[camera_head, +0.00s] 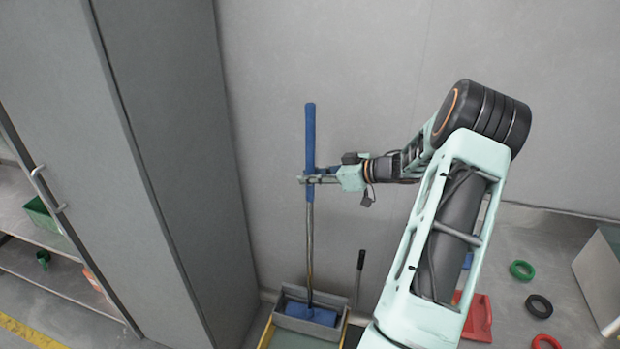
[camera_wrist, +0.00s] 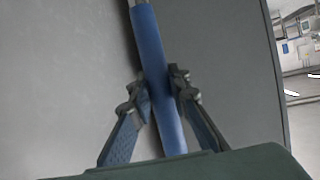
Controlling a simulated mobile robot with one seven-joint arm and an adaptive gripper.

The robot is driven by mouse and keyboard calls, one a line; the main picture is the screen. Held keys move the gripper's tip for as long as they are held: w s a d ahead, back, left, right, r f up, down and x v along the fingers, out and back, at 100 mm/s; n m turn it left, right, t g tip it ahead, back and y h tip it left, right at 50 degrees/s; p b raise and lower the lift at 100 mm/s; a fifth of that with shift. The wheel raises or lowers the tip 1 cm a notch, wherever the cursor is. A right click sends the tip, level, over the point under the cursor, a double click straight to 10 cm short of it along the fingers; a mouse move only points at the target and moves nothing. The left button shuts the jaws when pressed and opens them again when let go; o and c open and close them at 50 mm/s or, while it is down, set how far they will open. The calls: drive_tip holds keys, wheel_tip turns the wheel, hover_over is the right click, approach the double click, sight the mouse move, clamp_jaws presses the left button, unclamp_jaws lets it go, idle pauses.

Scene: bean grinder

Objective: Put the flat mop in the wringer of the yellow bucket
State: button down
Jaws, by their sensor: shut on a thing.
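The flat mop (camera_head: 310,135) stands nearly upright, with a blue grip at the top, a thin metal pole and a blue head at the bottom. My gripper (camera_head: 309,180) is shut around the lower part of its blue grip. In the wrist view my gripper's fingers (camera_wrist: 160,88) close on the blue handle of the mop (camera_wrist: 150,45) from both sides. The mop head (camera_head: 311,314) shows at the grey wringer (camera_head: 290,292) on the yellow bucket (camera_head: 266,334). I cannot tell how deep it sits in the wringer. My arm hides part of the bucket's right side.
A tall grey cabinet (camera_head: 185,150) stands close on the left, and the wall is behind the mop. A black lever (camera_head: 360,262) rises right of the wringer.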

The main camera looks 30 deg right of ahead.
drive_tip(key=shift+f, duration=0.15)
drive_tip(key=shift+f, duration=0.2)
drive_tip(key=c, duration=1.8)
unclamp_jaws()
drive_tip(key=v, duration=1.2)
drive_tip(key=shift+r, duration=0.1)
drive_tip(key=shift+b, duration=0.3)
